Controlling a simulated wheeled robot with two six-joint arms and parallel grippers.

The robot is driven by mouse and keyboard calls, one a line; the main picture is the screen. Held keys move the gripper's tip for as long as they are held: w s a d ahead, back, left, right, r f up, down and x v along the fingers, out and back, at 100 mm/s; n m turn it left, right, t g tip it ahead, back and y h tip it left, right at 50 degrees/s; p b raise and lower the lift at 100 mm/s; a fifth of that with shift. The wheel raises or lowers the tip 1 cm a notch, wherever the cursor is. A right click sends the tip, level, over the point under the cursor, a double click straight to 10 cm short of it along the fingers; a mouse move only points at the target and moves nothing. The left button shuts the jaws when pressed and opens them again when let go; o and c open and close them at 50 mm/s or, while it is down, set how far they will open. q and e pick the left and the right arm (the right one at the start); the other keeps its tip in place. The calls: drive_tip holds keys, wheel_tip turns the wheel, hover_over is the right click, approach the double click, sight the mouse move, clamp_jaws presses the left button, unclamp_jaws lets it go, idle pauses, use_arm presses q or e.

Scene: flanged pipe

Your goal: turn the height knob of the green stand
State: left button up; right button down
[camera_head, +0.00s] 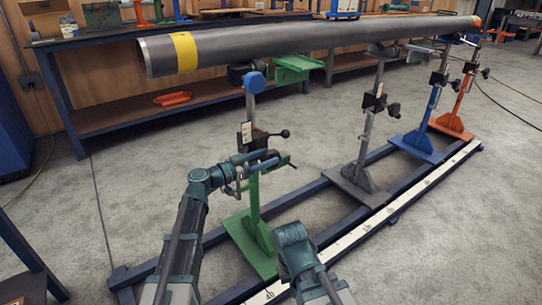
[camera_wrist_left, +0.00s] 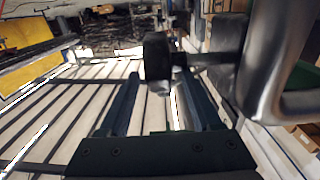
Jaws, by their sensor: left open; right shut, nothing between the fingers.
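The green stand (camera_head: 255,205) stands upright under the near end of the grey pipe (camera_head: 300,42). A dark knob (camera_head: 284,133) sticks out to the right of its post. My left gripper (camera_head: 262,162) is open beside the post, a little below that knob. In the left wrist view, a dark knob (camera_wrist_left: 157,62) on a short shaft shows between and beyond the two open fingers; contact cannot be seen. My right arm's end (camera_head: 292,238) is low, in front of the green base, with its fingers not clearly seen.
The grey stand (camera_head: 365,150), blue stand (camera_head: 425,120) and orange stand (camera_head: 462,100) also hold the pipe, along a dark floor frame (camera_head: 215,237). A workbench (camera_head: 95,118) stands behind. Bare floor lies to the right.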

use_arm(q)
drive_tip(key=shift+x, duration=1.1)
drive_tip(key=shift+c, duration=0.2)
clamp_jaws()
